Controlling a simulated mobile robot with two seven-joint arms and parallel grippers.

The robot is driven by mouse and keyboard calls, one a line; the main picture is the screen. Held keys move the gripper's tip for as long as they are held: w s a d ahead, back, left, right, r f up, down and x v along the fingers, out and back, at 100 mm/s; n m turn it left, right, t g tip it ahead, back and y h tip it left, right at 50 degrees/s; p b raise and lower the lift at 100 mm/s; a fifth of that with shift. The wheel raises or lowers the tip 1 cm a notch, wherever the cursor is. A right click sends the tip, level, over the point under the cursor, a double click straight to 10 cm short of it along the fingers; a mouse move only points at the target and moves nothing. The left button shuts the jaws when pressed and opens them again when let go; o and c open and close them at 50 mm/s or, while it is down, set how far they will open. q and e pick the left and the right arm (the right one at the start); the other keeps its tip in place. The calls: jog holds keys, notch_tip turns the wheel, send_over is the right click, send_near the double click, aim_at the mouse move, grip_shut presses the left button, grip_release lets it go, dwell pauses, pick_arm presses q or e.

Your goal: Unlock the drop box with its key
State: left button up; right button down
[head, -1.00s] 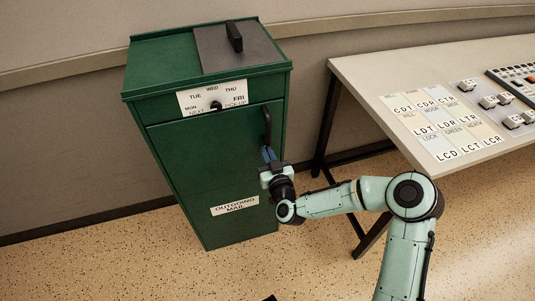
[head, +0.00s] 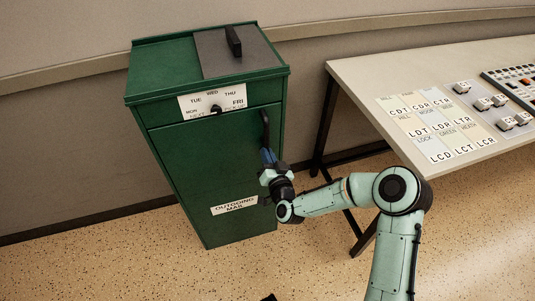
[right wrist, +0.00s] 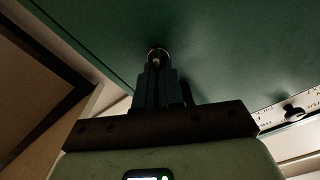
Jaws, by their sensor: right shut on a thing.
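The green drop box (head: 185,175) stands upright against the wall in the head view, its front door closed. A dark upright handle (head: 265,128) is on the door's right side. My right gripper (head: 267,157) is at the door's right edge, just below this handle. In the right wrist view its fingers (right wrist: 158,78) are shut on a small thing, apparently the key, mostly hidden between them. The fingertips are at a brass-coloured ring (right wrist: 158,51) on the green face, apparently the lock. How deep the key sits cannot be seen.
A day dial (head: 215,108) is on the box front, above the door, and a dark lid with a handle (head: 234,42) is on top. A table (head: 350,75) with lettered tiles stands at the right, near my right arm. The floor before the box looks clear.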

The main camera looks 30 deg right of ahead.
pick_arm(q)
jog(key=shift+g+h, duration=0.3)
jog(key=shift+g, duration=0.2)
jog(key=shift+s+d+r+p, duration=0.5)
jog(key=shift+s+r, duration=0.1)
jog(key=shift+s, duration=0.25)
jog(key=shift+s+d+r+p, duration=0.35)
jog(key=shift+s+r+p, duration=0.2)
jog(key=shift+s, duration=0.25)
pick_arm(e)
jog(key=shift+d+f+m, duration=0.15)
jog(key=shift+d+m, duration=0.05)
jog(key=shift+m, duration=2.95)
jog(key=shift+d+f+m, duration=0.1)
jog(key=shift+d+m, duration=0.05)
jog(key=shift+m, duration=3)
jog(key=c, duration=1.4)
grip_release()
jog(key=shift+o, duration=0.7)
jog(key=shift+f, duration=0.1)
